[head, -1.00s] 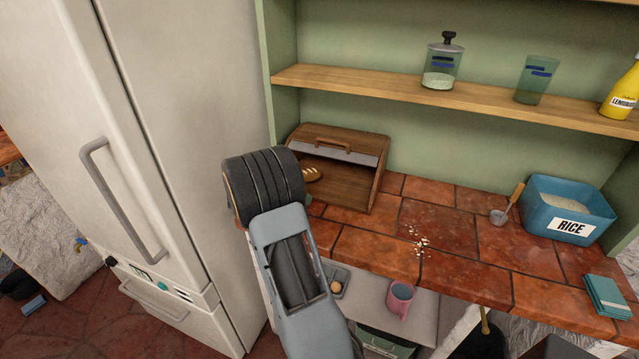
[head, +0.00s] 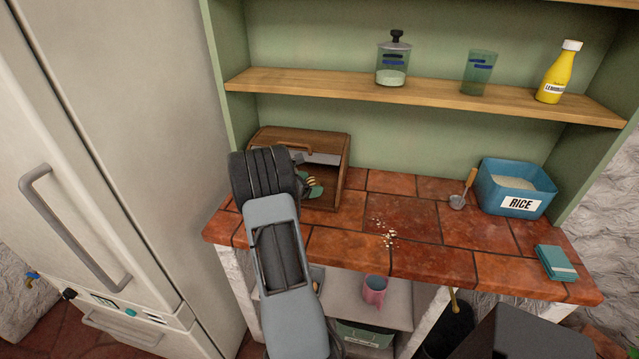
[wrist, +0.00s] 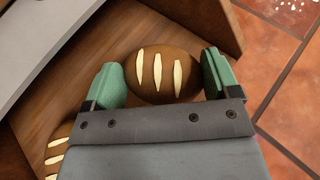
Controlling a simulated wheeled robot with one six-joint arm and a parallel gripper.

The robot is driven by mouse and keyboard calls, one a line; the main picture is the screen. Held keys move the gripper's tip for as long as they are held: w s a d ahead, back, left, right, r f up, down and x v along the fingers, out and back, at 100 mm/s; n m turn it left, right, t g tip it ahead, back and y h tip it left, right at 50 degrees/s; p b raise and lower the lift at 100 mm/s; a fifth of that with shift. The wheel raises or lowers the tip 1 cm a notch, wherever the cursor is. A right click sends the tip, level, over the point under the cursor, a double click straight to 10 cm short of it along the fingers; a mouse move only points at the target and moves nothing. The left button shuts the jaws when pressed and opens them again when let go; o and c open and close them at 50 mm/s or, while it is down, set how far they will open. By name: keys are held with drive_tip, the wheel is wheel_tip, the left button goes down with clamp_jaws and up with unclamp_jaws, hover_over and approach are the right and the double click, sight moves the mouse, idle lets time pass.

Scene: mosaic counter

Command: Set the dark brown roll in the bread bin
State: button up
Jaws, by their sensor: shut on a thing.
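The dark brown roll (wrist: 162,75), with pale slashes across its top, is held between the green fingertips of my gripper (wrist: 163,80) in the wrist view. The wooden bread bin (head: 340,183) stands open at the back left of the counter. My gripper (head: 311,186) reaches into its front opening, partly hidden behind my arm in the head view. The held roll is over the bin's wooden floor; I cannot tell whether it touches it. A second slashed roll (wrist: 57,158) lies in the bin at the lower left of the wrist view.
A fridge (head: 110,150) stands close on the left. The tiled counter (head: 400,215) has crumbs (head: 385,233) right of the bin. A rice tub (head: 515,188), a scoop (head: 462,192) and a folded teal cloth (head: 556,263) are farther right. A shelf (head: 420,95) runs above.

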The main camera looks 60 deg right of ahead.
sight(314, 180)
drive_tip(key=shift+s+d, duration=0.2)
drive_tip(key=shift+d, duration=0.15)
drive_tip(key=d, duration=0.1)
drive_tip(key=s+d, duration=0.1)
drive_tip(key=d+p, duration=0.1)
drive_tip(key=shift+s+d+f, duration=0.1)
drive_tip(key=shift+s+d, duration=0.05)
drive_tip(key=shift+s, duration=0.2)
drive_tip(key=shift+f, duration=0.5)
drive_tip(key=shift+w+f, duration=0.1)
drive_tip(key=shift+f, duration=0.05)
drive_tip(key=shift+f, duration=0.1)
drive_tip(key=shift+f, duration=0.15)
drive_tip(key=o, duration=0.8)
